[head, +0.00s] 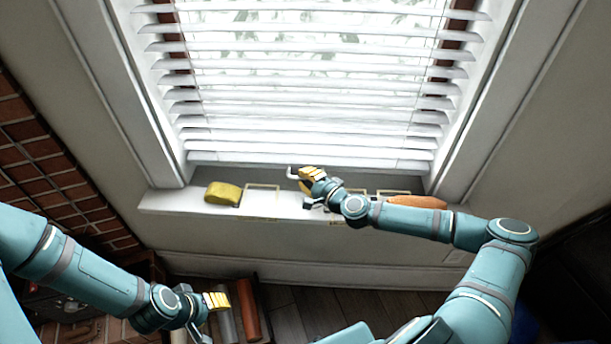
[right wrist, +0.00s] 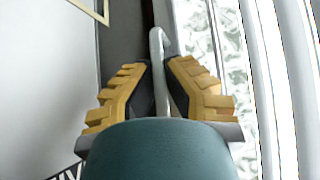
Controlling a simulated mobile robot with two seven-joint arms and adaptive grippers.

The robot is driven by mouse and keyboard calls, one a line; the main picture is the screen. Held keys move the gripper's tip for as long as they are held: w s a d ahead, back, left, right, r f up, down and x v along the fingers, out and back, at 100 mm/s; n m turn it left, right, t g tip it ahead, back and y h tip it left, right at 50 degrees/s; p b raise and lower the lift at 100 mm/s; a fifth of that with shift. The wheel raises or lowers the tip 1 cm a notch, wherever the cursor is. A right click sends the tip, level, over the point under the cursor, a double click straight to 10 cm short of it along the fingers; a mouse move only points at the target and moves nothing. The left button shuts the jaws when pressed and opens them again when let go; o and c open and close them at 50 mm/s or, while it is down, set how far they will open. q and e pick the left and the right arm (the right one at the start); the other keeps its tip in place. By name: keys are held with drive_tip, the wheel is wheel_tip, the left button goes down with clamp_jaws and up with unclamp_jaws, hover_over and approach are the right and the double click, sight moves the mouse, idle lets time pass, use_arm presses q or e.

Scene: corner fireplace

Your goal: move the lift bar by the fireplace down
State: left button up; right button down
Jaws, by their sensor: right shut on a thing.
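The lift bar (head: 291,172) is a thin pale handle at the bottom of the white window blind (head: 310,150), just above the sill. In the right wrist view the lift bar (right wrist: 157,45) is a rounded grey-white loop running between my fingers. My right gripper (head: 305,175) is shut on it, with the yellow fingers on either side in the right wrist view (right wrist: 159,72); they hide part of the bar. The blind hangs nearly to the sill, slats open. My left gripper (head: 217,300) is low at the left, away from the bar; its finger gap is not clear.
The white sill (head: 165,202) bears a yellow block (head: 223,193) left of my right gripper and an orange-brown object (head: 425,202) partly behind my right forearm. Thin yellowish outlines mark the sill. The brick fireplace (head: 45,165) is at the left. Reddish and grey pieces stand near my left gripper.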

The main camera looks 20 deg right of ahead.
drive_tip(key=c, duration=1)
unclamp_jaws()
drive_tip(key=shift+w, duration=0.1)
wheel_tip(320, 180, up, 10)
drive_tip(key=shift+r, duration=0.1)
drive_tip(key=shift+p+v, duration=1.5)
drive_tip(key=shift+v, duration=6.45)
